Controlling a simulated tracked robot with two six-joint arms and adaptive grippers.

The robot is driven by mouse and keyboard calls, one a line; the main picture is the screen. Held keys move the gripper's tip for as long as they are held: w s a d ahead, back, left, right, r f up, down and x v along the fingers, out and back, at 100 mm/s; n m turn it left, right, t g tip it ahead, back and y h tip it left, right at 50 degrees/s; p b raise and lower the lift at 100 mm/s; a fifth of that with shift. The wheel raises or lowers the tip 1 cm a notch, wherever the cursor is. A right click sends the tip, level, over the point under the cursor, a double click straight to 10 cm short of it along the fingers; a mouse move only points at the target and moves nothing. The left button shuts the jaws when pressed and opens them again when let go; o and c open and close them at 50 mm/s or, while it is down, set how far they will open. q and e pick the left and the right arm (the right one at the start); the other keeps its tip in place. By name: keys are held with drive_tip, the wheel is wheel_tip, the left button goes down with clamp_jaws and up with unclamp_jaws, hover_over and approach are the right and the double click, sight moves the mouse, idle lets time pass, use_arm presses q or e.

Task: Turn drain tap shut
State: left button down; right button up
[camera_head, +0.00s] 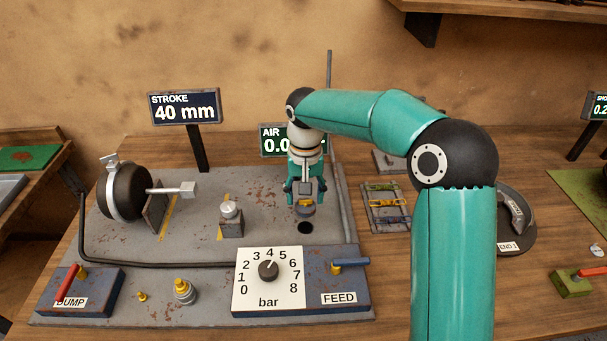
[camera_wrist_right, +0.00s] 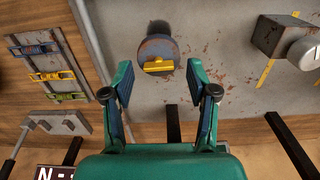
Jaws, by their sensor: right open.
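A round, rust-flecked grey knob with a yellow bar across it, which looks like the drain tap (camera_head: 306,210), stands on the grey rig plate just behind a dark hole. In the right wrist view the tap (camera_wrist_right: 158,50) shows between and just beyond the fingertips, its yellow bar lying nearly crosswise in the picture. My right gripper (camera_head: 305,188) is over the tap, fingers pointing down. In the right wrist view the gripper (camera_wrist_right: 160,76) is open and empty, with a finger to each side and no visible contact. My left gripper is out of view.
The rig plate (camera_head: 100,240) carries a black brake chamber (camera_head: 127,191), a small block (camera_head: 230,221), a pressure dial (camera_head: 268,271), the red DUMP lever (camera_head: 68,283) and the blue FEED lever (camera_head: 350,262). A thin upright pole (camera_head: 330,100) stands close by. A tray of coloured pieces (camera_head: 386,207) lies right.

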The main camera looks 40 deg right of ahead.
sight(305, 200)
wheel_tip(305, 200, up, 11)
idle(0.4)
idle(0.4)
